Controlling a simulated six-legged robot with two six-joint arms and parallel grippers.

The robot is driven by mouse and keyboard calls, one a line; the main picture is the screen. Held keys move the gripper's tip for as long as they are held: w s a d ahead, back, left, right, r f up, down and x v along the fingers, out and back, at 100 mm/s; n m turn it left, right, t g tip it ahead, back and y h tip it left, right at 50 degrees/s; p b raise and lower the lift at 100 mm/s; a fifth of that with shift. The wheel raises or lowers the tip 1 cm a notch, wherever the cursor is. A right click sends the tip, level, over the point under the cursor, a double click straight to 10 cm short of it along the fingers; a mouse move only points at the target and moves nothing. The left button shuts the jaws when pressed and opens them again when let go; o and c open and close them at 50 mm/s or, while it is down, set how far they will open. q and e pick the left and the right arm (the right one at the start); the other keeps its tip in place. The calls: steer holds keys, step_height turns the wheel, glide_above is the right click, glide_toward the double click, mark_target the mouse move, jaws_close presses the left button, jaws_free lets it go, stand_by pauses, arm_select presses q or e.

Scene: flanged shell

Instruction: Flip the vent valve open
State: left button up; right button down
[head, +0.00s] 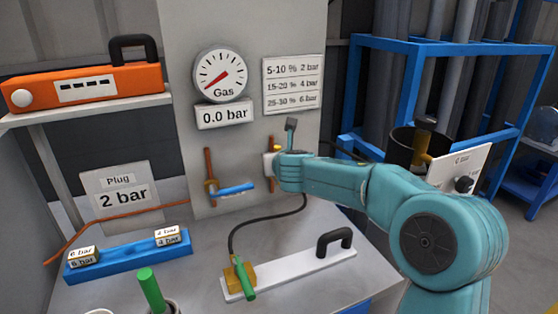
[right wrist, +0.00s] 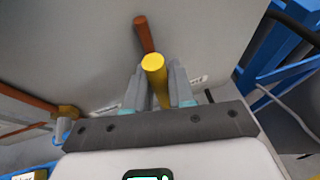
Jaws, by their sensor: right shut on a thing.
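On the grey upright panel, a valve with a yellow handle sits on a short copper pipe at the right; its handle (right wrist: 154,62) points toward the right wrist camera. My right gripper (right wrist: 156,82) is shut on this yellow handle, one finger on each side. In the head view, my right gripper (head: 273,165) and wrist hide most of that valve. A second valve, with a blue handle (head: 237,189) lying roughly level, is on the left copper pipe (head: 209,165). No label shows which one is the vent valve. My left gripper is not in view.
A gauge (head: 220,74) reads low above a "0.0 bar" display (head: 224,114). On the bench are a white plate (head: 305,264) with a black handle, a green-handled brass fitting (head: 240,275) with a hose, and a blue block rack (head: 128,257). An orange case (head: 85,83) sits on a shelf.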

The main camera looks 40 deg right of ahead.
steer(key=shift+f, duration=0.15)
steer(key=c, duration=1.1)
jaws_free()
steer(key=shift+o, duration=0.2)
steer(key=p+v, duration=0.1)
steer(key=v, duration=1.5)
steer(key=shift+s+a, duration=0.15)
